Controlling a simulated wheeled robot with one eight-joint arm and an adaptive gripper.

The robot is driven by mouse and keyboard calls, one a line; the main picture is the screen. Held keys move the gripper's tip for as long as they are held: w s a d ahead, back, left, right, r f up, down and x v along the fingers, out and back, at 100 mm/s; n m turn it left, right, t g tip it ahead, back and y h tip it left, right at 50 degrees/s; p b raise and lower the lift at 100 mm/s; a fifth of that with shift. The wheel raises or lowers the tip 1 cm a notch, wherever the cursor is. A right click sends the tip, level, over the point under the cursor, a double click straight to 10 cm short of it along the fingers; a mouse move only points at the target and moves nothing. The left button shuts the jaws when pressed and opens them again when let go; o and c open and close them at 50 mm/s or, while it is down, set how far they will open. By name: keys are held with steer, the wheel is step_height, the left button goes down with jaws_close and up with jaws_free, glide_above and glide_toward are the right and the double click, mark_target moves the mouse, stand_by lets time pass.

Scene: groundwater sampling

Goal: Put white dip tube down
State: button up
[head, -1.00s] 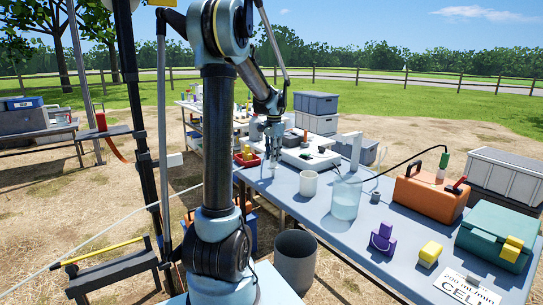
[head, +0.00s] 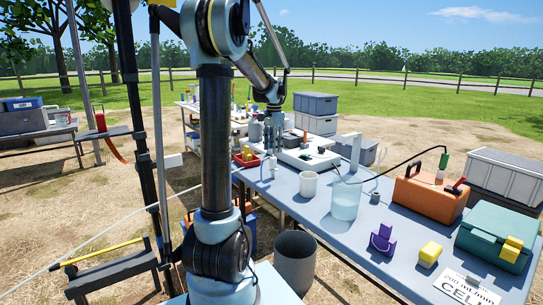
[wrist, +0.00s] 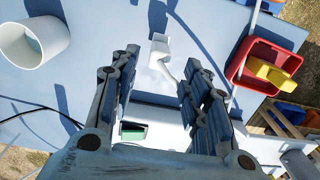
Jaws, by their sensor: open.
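A small white piece (head: 272,163), which looks like the white dip tube, is at the far left part of the blue-grey table (head: 290,200), below my gripper (head: 273,146). In the wrist view a white piece with a blocky head and a thin curved part (wrist: 160,47) shows between and beyond my gripper's fingertips (wrist: 158,64). The fingers are apart, with a gap between each finger and the white piece. The far end of the thin part is hidden behind the right finger.
A white cup (head: 308,184) and a clear jug (head: 345,200) stand right of my gripper. A red tray with yellow pieces (wrist: 238,72) is close by on the other side. A white instrument (head: 308,158) lies behind. An orange case (head: 428,192) is farther right.

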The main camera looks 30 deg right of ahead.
step_height(320, 180, up, 8)
steer(key=s+a+f+n, duration=0.2)
steer(key=a+n, duration=0.1)
steer(key=a, duration=0.6)
steer(key=s+a+f+n, duration=0.1)
steer(key=s+a+n, duration=0.15)
steer(key=a, duration=0.55)
steer(key=s+a+f+n, duration=0.2)
steer(key=s+a+n, duration=0.1)
steer(key=a, duration=0.6)
steer(key=s+a+f+n+t, duration=0.2)
steer(key=s+a+f+n, duration=0.6)
steer(key=s+a+f, duration=0.6)
step_height(320, 180, down, 3)
steer(key=shift+s+a+r+n, duration=0.15)
steer(key=shift+s+a+n, duration=0.2)
steer(key=shift+s, duration=0.5)
steer(key=shift+c, duration=1.2)
